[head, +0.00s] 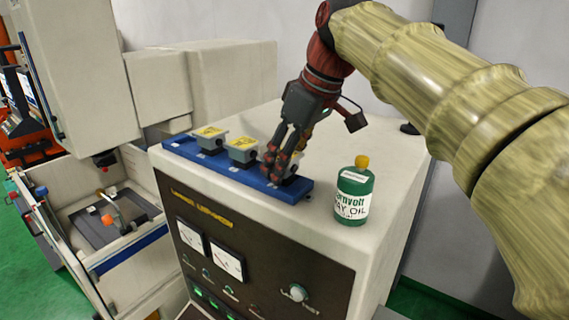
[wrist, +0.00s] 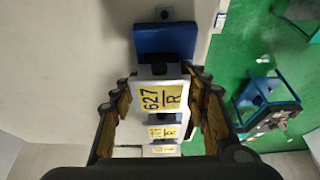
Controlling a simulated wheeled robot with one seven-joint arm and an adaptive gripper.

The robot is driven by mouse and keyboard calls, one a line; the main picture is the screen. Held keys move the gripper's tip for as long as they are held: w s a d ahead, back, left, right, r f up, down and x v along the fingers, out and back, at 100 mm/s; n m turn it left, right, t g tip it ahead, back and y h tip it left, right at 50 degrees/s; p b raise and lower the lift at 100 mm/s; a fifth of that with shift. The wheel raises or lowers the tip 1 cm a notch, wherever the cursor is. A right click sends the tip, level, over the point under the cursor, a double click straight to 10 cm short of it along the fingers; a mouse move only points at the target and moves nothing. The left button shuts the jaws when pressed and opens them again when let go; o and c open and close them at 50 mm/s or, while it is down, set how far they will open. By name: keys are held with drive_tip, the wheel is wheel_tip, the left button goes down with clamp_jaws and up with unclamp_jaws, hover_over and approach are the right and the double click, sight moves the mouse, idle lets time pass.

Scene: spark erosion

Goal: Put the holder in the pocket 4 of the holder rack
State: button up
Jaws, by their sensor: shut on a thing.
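The blue holder rack (head: 250,182) lies on top of the cream machine cabinet. My gripper (head: 281,168) is at its right part, shut on a grey holder (head: 296,157) with a yellow label. In the wrist view this holder (wrist: 160,98) reads 627 R and sits between the two fingers of my gripper (wrist: 160,84). It is over the rack; I cannot tell if it is seated or just above. Two other holders, a middle one (head: 242,149) and a left one (head: 209,137), stand in the rack. A bare blue rack end (wrist: 165,41) shows in the wrist view.
A green oil bottle (head: 354,193) with an orange cap stands right of the rack, close to the cabinet's front edge. The cabinet top (head: 325,150) behind the rack is clear. A machine head (head: 75,60) and tank (head: 110,215) are at the left.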

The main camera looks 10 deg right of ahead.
drive_tip(key=shift+f, duration=0.75)
drive_tip(key=o, duration=1.1)
drive_tip(key=shift+o, duration=1.4)
drive_tip(key=shift+a, duration=0.15)
drive_tip(key=o, duration=0.3)
drive_tip(key=shift+d+r, duration=0.1)
drive_tip(key=shift+d, duration=0.1)
drive_tip(key=shift+r, duration=0.1)
